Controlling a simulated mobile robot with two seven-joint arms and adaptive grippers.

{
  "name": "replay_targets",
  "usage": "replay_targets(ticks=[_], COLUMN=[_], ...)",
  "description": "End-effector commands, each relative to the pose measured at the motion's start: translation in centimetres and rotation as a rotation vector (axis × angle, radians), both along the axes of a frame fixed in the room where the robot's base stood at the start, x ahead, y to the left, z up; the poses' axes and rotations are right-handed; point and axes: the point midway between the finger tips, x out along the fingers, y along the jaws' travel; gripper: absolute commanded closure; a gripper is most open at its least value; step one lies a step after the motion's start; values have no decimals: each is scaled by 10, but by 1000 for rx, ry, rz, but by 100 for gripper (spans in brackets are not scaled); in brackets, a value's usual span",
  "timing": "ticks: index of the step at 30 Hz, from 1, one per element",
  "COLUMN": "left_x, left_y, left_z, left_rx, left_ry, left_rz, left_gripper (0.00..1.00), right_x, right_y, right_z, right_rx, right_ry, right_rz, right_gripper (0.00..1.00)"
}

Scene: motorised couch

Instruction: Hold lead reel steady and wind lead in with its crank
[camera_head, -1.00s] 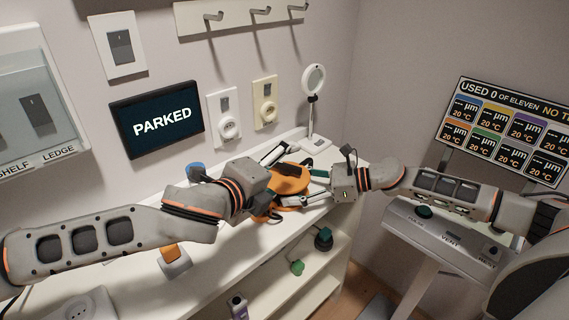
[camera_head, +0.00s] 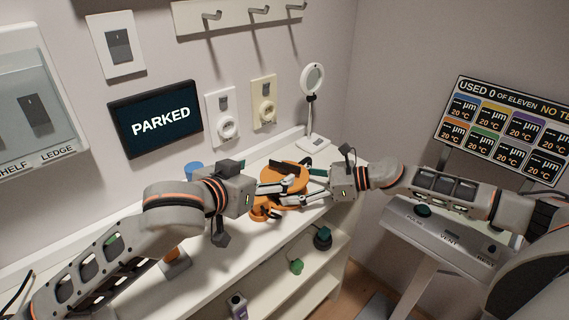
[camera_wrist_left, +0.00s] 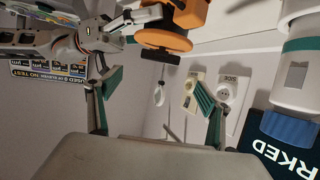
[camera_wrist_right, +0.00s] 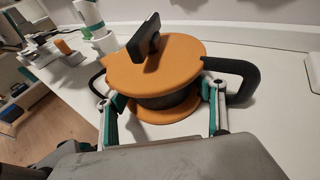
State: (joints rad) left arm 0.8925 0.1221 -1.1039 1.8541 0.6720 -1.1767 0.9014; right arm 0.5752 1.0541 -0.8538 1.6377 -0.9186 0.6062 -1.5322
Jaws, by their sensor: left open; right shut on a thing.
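The lead reel (camera_head: 287,176) has orange discs and stands on the white ledge; in the right wrist view the reel (camera_wrist_right: 142,82) also shows black side handles and a black crank (camera_wrist_right: 145,42) on its upper face. My right gripper (camera_wrist_right: 165,108) is shut on the reel, one finger on each side of its drum. My left gripper (camera_wrist_left: 158,98) is open and empty, with its fingers by the reel's left side in the head view. The reel's edge (camera_wrist_left: 165,38) shows at the top of the left wrist view. The lead itself is not clear.
A white ring lamp (camera_head: 313,95) stands behind the reel by the wall. A blue-topped cylinder (camera_head: 194,169) is behind my left gripper. Wall sockets (camera_head: 226,127) and a PARKED screen (camera_head: 156,119) are behind. The ledge's front edge (camera_head: 318,218) is near the reel.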

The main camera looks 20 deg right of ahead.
Motion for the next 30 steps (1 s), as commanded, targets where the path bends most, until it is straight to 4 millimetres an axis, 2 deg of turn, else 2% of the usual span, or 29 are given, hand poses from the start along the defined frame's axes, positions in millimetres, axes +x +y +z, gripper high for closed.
replay_targets(ticks=[5,21,30], left_x=[11,59,70], left_y=[-13,-72,-83], left_z=[-8,-39,-45], left_rx=[-1,0,-2], left_ry=[6,3,2], left_rz=[3,1,1], left_gripper=[21,21,21], right_x=[0,0,0], right_y=[0,0,0], right_z=[0,0,0], right_rx=[-1,-1,-1], right_ry=[-2,-2,-2], right_rz=[0,0,0], right_gripper=[64,64,64])
